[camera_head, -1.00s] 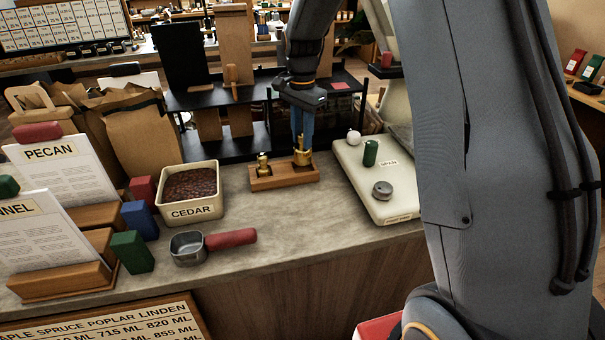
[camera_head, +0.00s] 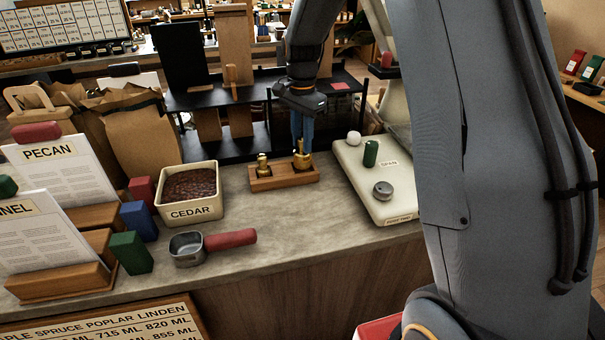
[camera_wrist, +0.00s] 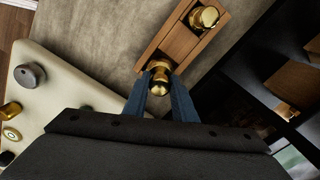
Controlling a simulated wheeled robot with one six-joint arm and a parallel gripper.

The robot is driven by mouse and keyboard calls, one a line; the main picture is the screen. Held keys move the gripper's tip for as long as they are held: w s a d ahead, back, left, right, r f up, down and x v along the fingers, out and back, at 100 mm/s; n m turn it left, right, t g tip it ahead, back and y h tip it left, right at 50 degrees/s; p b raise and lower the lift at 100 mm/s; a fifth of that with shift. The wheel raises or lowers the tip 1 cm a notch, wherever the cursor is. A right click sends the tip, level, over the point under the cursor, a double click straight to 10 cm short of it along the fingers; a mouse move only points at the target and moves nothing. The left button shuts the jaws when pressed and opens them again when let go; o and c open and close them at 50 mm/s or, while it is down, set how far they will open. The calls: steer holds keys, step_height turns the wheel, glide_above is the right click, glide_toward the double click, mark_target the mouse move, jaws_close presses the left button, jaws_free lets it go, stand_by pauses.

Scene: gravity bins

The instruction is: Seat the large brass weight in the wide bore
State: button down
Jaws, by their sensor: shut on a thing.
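The large brass weight (camera_head: 302,161) stands upright at the right end of the wooden block (camera_head: 285,183). In the wrist view its knob (camera_wrist: 158,88) is between the two blue fingers of my gripper (camera_wrist: 159,100). My gripper (camera_head: 302,146) is shut on it from above. The weight's lower part appears to be at or in the right bore; the bore's rim is hidden, so I cannot tell how deep it sits. A smaller brass weight (camera_head: 263,167) stands at the block's left end and also shows in the wrist view (camera_wrist: 204,17).
The CEDAR bin (camera_head: 195,211) of beans and a metal scoop (camera_head: 187,248) are left. A black rack (camera_head: 235,152) stands behind.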

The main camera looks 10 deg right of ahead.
steer(key=shift+f+b, duration=0.45)
steer(key=shift+f, duration=1.05)
stand_by(1.4)
steer(key=c, duration=1.4)
jaws_free()
step_height(320, 180, up, 8)
steer(key=shift+f+b, duration=0.1)
steer(key=shift+b, duration=1.1)
steer(key=s+f+n, duration=0.2)
steer(key=s+n, duration=0.2)
steer(key=s, duration=0.4)
steer(key=s+d+f+n+t, duration=0.1)
steer(key=s+f+n, duration=0.2)
steer(key=s, duration=0.6)
steer(key=s+f+n, duration=0.3)
steer(key=s+n, duration=0.2)
steer(key=s, duration=0.3)
steer(key=shift+s+d+f+b, duration=0.15)
steer(key=shift+b, duration=0.2)
